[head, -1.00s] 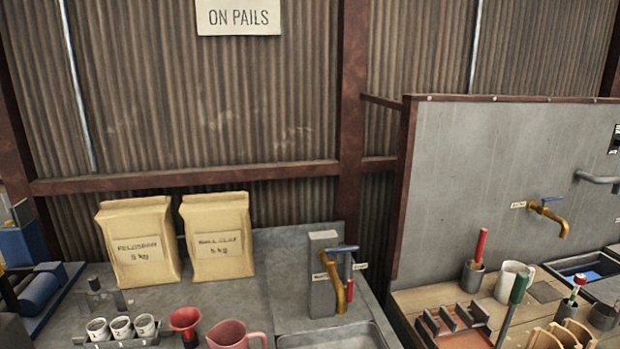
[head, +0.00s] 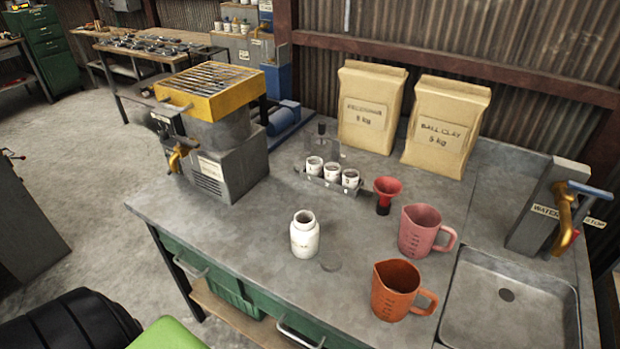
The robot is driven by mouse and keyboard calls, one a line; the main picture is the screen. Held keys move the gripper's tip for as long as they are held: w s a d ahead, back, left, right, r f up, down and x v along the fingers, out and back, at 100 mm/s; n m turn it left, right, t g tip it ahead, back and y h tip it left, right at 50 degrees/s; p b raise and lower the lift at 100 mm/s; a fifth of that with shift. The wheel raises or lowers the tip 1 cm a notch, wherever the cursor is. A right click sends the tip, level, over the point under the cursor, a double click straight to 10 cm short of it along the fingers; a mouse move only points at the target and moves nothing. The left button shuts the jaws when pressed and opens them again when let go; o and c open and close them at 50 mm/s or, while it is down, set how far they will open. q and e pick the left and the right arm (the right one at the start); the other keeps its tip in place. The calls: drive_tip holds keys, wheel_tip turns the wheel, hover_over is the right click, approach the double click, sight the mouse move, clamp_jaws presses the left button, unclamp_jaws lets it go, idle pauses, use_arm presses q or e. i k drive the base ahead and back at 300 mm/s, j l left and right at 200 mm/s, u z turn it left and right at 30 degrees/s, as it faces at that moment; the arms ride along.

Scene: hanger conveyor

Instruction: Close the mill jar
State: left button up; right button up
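A white jar (head: 305,236) with an open, dark mouth stands upright on the grey worktop. I take it to be the mill jar. Neither of my grippers shows in the head view.
An orange jug (head: 397,290) and a pink jug (head: 420,232) stand right of the jar, before a sink (head: 510,310). Behind are a red funnel (head: 386,190), a rack of small cups (head: 331,178) and two bags. A yellow-topped machine (head: 212,125) stands left.

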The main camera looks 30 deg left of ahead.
sight(304, 230)
drive_tip(key=u, duration=1.1)
